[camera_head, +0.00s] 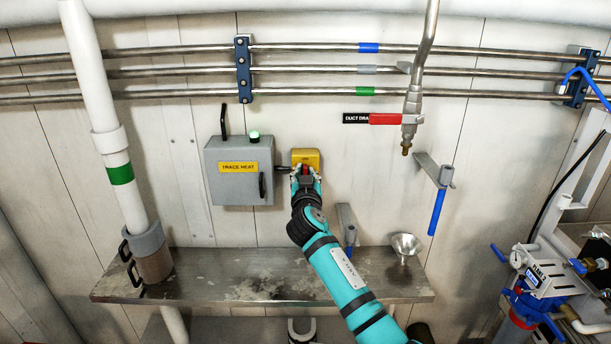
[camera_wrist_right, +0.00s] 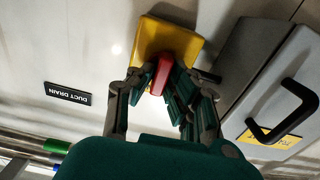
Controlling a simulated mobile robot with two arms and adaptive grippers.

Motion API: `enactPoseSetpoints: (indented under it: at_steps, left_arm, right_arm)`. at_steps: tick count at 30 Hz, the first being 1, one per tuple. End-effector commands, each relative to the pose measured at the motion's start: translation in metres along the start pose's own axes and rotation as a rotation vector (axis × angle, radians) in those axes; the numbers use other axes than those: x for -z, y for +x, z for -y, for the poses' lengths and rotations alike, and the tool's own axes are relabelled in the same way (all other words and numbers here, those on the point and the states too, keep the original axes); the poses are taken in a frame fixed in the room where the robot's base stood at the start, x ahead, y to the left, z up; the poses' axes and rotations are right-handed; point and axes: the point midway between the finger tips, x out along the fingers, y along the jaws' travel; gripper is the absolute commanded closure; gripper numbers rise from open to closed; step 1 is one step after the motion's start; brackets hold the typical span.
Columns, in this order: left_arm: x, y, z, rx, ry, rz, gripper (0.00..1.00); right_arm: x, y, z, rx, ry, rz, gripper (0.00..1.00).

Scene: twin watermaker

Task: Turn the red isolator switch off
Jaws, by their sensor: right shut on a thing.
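The isolator is a small yellow box (camera_head: 306,155) on the wall, just right of the grey trace heat cabinet. Its red switch handle (camera_wrist_right: 161,74) shows in the right wrist view, standing out from the yellow face (camera_wrist_right: 168,42). My right gripper (camera_head: 305,172) reaches up to the front of the box. In the right wrist view its fingers (camera_wrist_right: 158,80) are closed around the red handle. In the head view the gripper hides most of the handle. My left gripper is in neither view.
The grey trace heat cabinet (camera_head: 239,186) with a lit green lamp (camera_head: 254,135) is close on the left. A metal shelf (camera_head: 220,283) with a funnel (camera_head: 405,246) runs below. A red valve handle (camera_head: 385,119) is at upper right. A blue-handled lever (camera_head: 437,212) hangs farther right.

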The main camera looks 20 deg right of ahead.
Motion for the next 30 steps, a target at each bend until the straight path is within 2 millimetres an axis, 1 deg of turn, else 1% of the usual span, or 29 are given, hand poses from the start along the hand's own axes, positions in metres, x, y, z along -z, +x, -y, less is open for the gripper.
enactPoseSetpoints:
  at_steps: [8,17,30]
  left_arm:
    - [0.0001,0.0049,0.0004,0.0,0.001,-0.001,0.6]
    - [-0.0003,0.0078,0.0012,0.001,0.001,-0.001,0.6]
    - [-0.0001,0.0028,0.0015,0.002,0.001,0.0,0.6]
  right_arm:
    - [-0.0011,-0.0001,0.0011,0.0,-0.148,0.0,1.0]
    - [-0.0008,0.0,0.0028,0.0,-0.423,0.0,1.0]
    - [-0.0014,0.0,0.005,0.001,-0.844,0.0,1.0]
